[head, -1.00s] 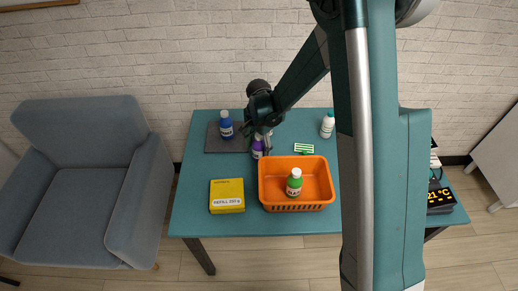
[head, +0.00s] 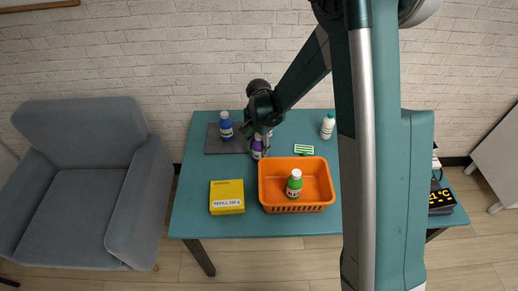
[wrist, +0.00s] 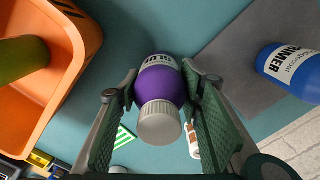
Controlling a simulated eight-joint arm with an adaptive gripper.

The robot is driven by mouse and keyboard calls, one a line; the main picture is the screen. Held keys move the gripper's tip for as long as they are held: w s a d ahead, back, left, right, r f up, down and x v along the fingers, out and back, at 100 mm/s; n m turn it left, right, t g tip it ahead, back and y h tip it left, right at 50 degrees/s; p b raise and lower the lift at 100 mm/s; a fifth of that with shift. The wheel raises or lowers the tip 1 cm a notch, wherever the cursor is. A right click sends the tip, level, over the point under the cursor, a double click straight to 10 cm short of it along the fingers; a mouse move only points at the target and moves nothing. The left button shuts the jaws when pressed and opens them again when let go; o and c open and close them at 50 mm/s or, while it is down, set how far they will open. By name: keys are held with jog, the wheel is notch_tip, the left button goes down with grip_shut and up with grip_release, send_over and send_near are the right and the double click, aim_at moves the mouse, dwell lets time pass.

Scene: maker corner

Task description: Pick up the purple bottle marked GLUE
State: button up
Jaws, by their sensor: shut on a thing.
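In the wrist view the purple bottle (wrist: 161,88), with a grey cap and a partly visible GLUE label, sits between the two green fingers of my gripper (wrist: 162,84). The fingers are closed on its sides. I cannot see a gap under the bottle.
The orange basket (head: 288,208) holds a green bottle (head: 294,183). A blue bottle marked PRIMER (wrist: 290,70) stands on a grey mat (head: 216,147). A yellow box (head: 227,197), a green-and-white card (head: 304,149) and a white bottle (head: 327,126) are also on the table.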

jog(key=shift+r+p, duration=0.6)
jog(key=shift+r, duration=4.15)
